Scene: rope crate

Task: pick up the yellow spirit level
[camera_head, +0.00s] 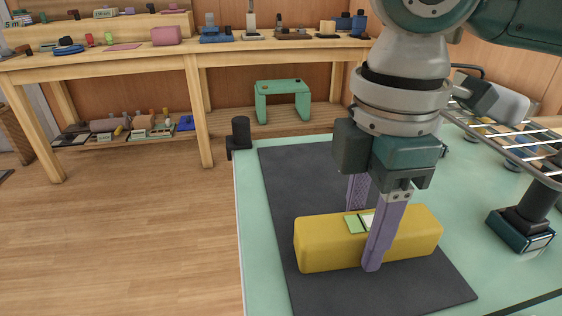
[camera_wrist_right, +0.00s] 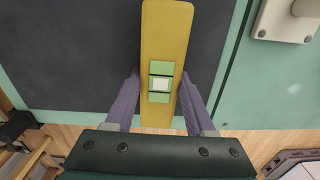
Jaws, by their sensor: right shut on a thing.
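The yellow spirit level (camera_head: 325,246) is a long yellow block with green and white patches on its top. It lies on or just above a dark grey mat (camera_head: 285,196); I cannot tell which. My right gripper (camera_head: 366,235) comes down from above and is shut on it, one purple finger on the near side and one on the far side. The level also shows in the right wrist view (camera_wrist_right: 166,45), upright in the picture between the two purple fingers of my right gripper (camera_wrist_right: 160,95). My left gripper is in neither view.
The mat lies on a green table (camera_head: 255,250). A wire rack (camera_head: 510,140) and a dark stand (camera_head: 522,230) are at the right. A black post (camera_head: 240,132) is at the far left corner. A wooden bench (camera_head: 110,55) with many items stands behind.

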